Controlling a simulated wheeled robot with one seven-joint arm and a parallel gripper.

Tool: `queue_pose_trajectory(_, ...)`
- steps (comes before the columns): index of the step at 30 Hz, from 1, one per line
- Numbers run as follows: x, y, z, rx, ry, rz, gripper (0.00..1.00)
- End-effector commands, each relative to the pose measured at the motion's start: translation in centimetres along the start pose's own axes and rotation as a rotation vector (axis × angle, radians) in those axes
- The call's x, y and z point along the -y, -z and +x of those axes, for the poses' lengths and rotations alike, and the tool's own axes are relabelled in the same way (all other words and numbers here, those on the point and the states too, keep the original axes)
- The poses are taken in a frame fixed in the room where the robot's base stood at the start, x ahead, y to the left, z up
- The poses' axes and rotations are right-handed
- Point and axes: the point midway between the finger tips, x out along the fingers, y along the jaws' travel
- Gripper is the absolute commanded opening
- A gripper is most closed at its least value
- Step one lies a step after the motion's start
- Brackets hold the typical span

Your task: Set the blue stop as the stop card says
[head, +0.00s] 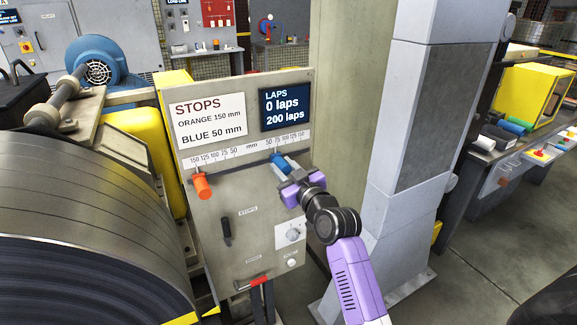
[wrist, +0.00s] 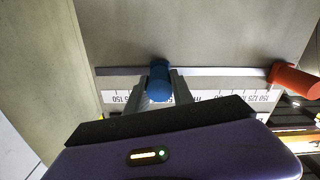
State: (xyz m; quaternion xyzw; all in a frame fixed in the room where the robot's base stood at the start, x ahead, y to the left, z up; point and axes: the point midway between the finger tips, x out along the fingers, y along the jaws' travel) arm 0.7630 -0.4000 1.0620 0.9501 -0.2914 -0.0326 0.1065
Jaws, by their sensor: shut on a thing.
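The blue stop (head: 281,163) sits on the right half of the scale (head: 222,156) on the grey panel. My gripper (head: 290,175) is shut on it. In the wrist view the blue stop (wrist: 159,80) stands between my two fingers, on the slot, and covers part of the upside-down scale. It is near the inner, low-number end, around 50 to 75; I cannot read its exact mark. The stop card (head: 208,120) reads orange 150 mm, blue 50 mm. The orange stop (head: 202,186) is at the left end, near 150.
A laps display (head: 285,106) reads 0 laps, 200 laps. Below the scale are a black handle (head: 226,231), a knob (head: 292,233) and a red lever (head: 254,283). A steel coil (head: 85,230) is at left, a grey column (head: 415,150) at right.

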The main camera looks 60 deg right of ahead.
Motion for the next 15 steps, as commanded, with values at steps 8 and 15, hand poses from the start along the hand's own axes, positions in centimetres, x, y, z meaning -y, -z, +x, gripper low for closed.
queue_pose_trajectory(8, 1.21, 0.28, -0.01, -0.001, 0.003, -0.002, 0.0)
queue_pose_trajectory(15, 1.37, 0.32, 0.0, -0.001, 0.006, -0.001, 0.42)
